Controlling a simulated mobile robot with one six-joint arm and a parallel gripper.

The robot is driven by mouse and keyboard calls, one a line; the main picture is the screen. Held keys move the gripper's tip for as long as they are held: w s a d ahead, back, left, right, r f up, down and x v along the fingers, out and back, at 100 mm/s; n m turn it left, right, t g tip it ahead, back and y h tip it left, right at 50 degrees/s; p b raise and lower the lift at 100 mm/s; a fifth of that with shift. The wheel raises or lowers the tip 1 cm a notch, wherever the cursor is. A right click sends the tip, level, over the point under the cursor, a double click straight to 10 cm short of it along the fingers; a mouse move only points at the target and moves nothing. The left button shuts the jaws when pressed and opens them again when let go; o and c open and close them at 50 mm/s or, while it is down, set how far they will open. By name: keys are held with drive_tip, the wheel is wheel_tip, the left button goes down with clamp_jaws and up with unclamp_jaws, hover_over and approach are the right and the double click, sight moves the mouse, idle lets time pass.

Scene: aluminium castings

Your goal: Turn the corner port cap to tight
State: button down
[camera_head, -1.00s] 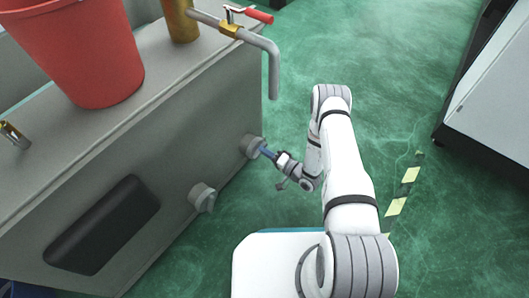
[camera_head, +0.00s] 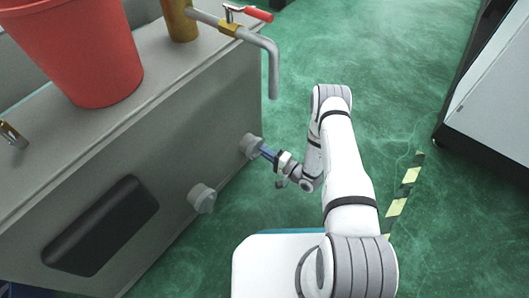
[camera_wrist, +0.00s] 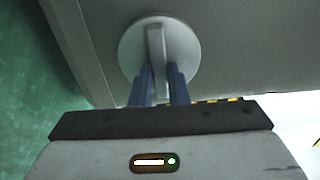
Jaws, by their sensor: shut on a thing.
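The corner port cap (camera_head: 250,146) is a grey round cap on the side of the grey metal tank (camera_head: 150,150), near its far right corner. In the wrist view the cap (camera_wrist: 184,36) shows as a light disc with a raised bar across its middle. The bar stands nearly upright in that picture. My gripper (camera_head: 268,153) reaches the cap from the right. Its blue fingers (camera_wrist: 160,72) are shut on the bar, one on each side.
A second round grey cap (camera_head: 202,197) sits lower left on the same side, beside a dark recessed panel (camera_head: 100,226). A bent pipe with a red-handled valve (camera_head: 258,14) hangs over the corner above my wrist. A red bucket (camera_head: 80,50) stands on top. Green floor lies open right.

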drive_tip(key=shift+w+d, duration=0.1)
drive_tip(key=c, duration=1.4)
unclamp_jaws()
drive_tip(key=p+v, duration=0.2)
drive_tip(key=v, duration=0.5)
drive_tip(key=shift+s+d+p, duration=0.25)
drive_tip(key=shift+s+p, duration=0.05)
drive_tip(key=shift+s, duration=0.05)
